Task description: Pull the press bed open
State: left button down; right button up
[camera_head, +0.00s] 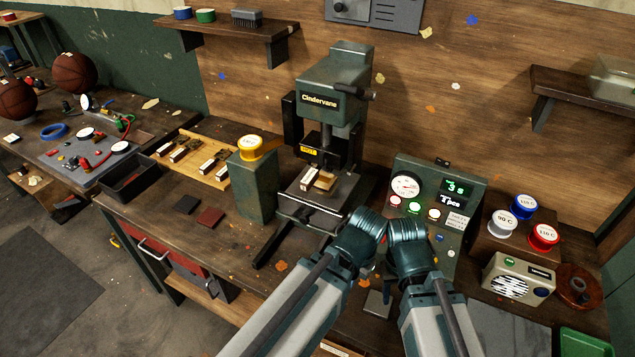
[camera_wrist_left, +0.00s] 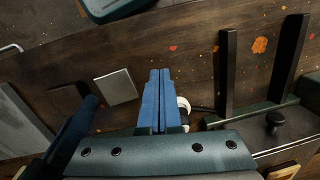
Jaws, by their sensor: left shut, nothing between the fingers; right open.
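The green press (camera_head: 335,95) stands on the bench in the head view. Its bed (camera_head: 347,190) lies low under the press head, with a white-labelled block and a tan piece on it.
A control box (camera_head: 435,200) with a gauge and lit buttons stands right of the press. A grey plate (camera_wrist_left: 117,87) lies on the bench near my left fingers.

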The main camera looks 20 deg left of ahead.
aim_at(325, 210)
jog(key=k+j+z, duration=0.15)
jog(key=k+j, duration=0.15)
jog(key=k+j+z, duration=0.15)
jog(key=k, duration=0.3)
jog(key=j, duration=0.1)
